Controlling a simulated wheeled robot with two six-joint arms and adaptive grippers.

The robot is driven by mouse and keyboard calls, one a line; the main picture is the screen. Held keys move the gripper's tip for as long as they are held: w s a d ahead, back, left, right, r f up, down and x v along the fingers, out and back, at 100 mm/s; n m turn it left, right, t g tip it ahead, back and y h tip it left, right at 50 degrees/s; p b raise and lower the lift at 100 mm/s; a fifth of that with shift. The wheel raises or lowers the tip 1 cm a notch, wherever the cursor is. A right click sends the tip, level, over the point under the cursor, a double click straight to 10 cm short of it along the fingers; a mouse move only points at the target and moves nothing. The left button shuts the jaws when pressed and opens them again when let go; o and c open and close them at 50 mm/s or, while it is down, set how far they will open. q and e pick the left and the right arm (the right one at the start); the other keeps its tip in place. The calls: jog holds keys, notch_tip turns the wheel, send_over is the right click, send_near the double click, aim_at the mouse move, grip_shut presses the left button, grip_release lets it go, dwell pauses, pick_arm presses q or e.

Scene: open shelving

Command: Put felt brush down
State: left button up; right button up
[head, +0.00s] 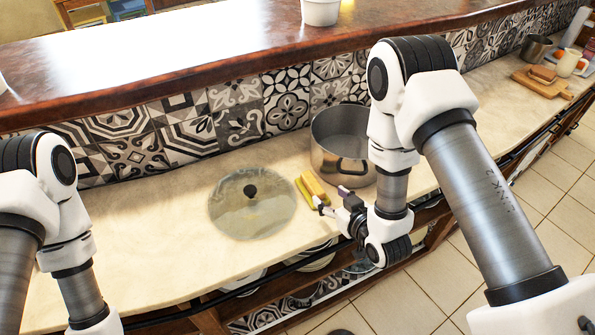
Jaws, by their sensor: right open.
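A small block-shaped object with a tan wooden top, which looks like the felt brush (315,186), lies on the pale countertop (150,232). A yellow-green strip (303,191) lies along its left side; I cannot tell if it is part of the brush. My right gripper (329,201) is open just in front of and to the right of the brush, low over the counter near its front edge. I cannot tell whether a fingertip touches the brush. My left arm shows at the left, but its gripper is out of view.
A glass lid (232,209) with a black knob lies left of the brush. A large steel pot (340,138) stands close behind it, partly hidden by my right arm. A cutting board (541,84) is at the far right. The counter's left part is clear.

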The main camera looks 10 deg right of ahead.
aim_at(315, 185)
jog(key=shift+w+a, duration=0.3)
jog(key=shift+w, duration=0.55)
jog(key=shift+w+f+p, duration=0.1)
jog(key=shift+w+p, duration=0.05)
jog(key=shift+p, duration=0.25)
jog(key=shift+w+a+p, duration=0.25)
jog(key=shift+w+p, duration=0.1)
jog(key=shift+p, duration=0.45)
jog(key=x, duration=0.4)
jog(key=shift+w+a+f+p, duration=0.1)
jog(key=shift+a+f+p, duration=0.1)
jog(key=shift+p, duration=0.15)
jog(key=shift+d, duration=0.1)
jog(key=shift+c, duration=0.3)
jog(key=shift+s+r, duration=0.15)
jog(key=shift+s, duration=0.1)
jog(key=c, duration=0.5)
grip_shut()
pick_arm(q)
jog(key=r, duration=0.3)
jog(key=shift+s+r, duration=0.2)
jog(key=shift+s, duration=0.15)
